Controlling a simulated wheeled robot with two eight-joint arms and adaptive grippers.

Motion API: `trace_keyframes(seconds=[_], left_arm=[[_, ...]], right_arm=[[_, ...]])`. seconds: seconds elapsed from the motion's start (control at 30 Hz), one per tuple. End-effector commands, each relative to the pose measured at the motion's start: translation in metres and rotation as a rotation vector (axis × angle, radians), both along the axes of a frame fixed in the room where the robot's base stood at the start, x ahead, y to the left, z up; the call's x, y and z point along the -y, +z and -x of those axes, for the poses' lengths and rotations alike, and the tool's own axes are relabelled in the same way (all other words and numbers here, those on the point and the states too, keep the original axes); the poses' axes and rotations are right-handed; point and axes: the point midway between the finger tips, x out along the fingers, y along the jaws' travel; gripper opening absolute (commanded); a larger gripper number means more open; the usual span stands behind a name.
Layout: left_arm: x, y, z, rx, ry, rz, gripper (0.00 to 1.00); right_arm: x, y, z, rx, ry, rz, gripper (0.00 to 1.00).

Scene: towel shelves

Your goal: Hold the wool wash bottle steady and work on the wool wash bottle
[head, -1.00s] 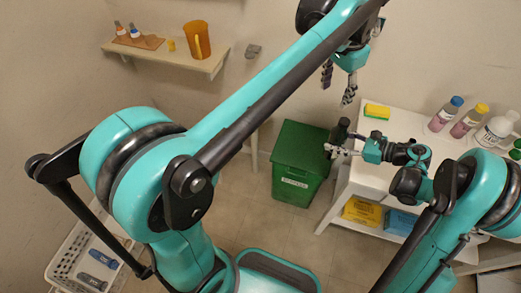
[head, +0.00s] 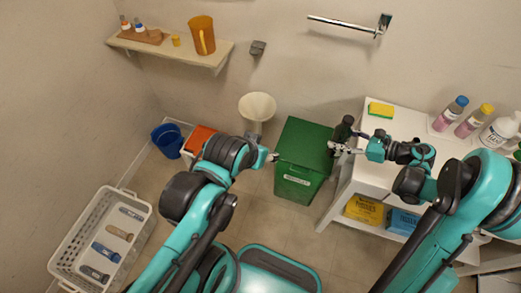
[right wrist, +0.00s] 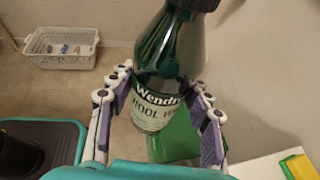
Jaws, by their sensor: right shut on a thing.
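The wool wash bottle is dark green with a dark cap and a white label; in the right wrist view the bottle (right wrist: 168,70) stands roughly upright between my finger pads. In the head view the bottle (head: 343,129) is small, between the green bin and the white table. My right gripper (head: 334,148) is shut on the bottle's body; it also shows in the right wrist view (right wrist: 160,105). My left gripper (head: 272,157) is left of the bottle, apart from it, by the green bin's near left side. Its fingers are too small to read.
The green bin (head: 298,183) stands beside the white table (head: 398,128), which bears a yellow-green sponge (head: 380,109) and several bottles. A white basket (head: 70,245) is at lower left. A wall shelf (head: 205,60) holds an orange jug (head: 201,36).

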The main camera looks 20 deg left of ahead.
Motion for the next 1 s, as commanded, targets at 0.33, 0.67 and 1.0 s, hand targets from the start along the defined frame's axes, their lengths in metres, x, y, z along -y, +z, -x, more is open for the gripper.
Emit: trace_keyframes(seconds=[0.33, 0.67, 1.0], left_arm=[[0.000, 0.000, 0.000, 0.002, 0.002, 0.000, 0.54], [0.000, 0.000, 0.000, 0.001, 0.001, 0.001, 0.54], [0.000, 0.000, 0.000, 0.001, 0.001, 0.001, 0.54]], right_arm=[[0.000, 0.001, 0.000, 0.000, 0.000, -0.002, 0.00], [0.001, 0.002, -0.001, 0.000, -0.013, -0.001, 0.00], [0.059, 0.042, -0.010, -0.011, -0.502, 0.013, 0.00]])
